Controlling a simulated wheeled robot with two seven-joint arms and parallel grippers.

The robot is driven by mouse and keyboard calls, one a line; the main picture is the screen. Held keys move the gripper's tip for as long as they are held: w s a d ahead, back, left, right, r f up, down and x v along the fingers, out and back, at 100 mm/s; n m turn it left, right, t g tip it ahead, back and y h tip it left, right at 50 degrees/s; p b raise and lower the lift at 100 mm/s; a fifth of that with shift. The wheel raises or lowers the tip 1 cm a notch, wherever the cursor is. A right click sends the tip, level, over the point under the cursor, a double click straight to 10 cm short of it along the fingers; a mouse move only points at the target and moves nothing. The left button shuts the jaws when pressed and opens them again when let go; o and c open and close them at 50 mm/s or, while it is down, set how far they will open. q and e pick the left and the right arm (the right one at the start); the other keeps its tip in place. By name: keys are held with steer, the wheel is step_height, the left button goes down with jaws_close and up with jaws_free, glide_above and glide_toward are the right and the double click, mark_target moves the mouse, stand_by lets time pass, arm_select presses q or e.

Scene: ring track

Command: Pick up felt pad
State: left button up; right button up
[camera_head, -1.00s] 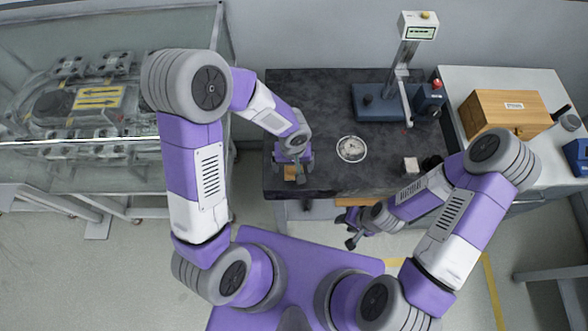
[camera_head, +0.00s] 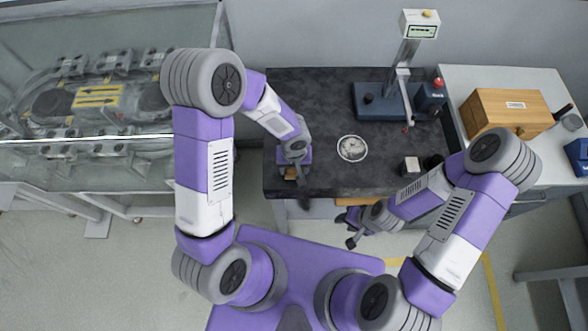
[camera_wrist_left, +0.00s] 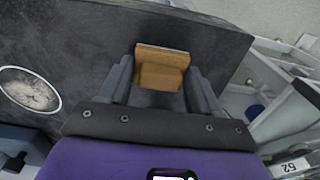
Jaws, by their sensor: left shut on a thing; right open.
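The felt pad, a tan-brown block-like piece, shows in the left wrist view (camera_wrist_left: 160,75) between the two grey fingers. My left gripper (camera_wrist_left: 160,84) is shut on it, at the front left of the dark table. In the head view only a small brown bit of the pad (camera_head: 290,172) shows under my left gripper (camera_head: 291,178). Whether the pad touches the table I cannot tell. My right gripper (camera_head: 346,231) is open and empty, in front of the table's front edge.
The dark table (camera_head: 325,105) carries a round white-rimmed dish (camera_head: 352,148), a blue-based stand (camera_head: 375,103) and a small pale block (camera_head: 411,166). A wooden box (camera_head: 502,110) stands on the white table at right. A glass-covered track case (camera_head: 100,100) is at left.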

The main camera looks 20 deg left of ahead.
arm_select(q)
step_height(320, 180, up, 10)
steer(key=shift+r+p, duration=0.1)
steer(key=shift+p, duration=0.7)
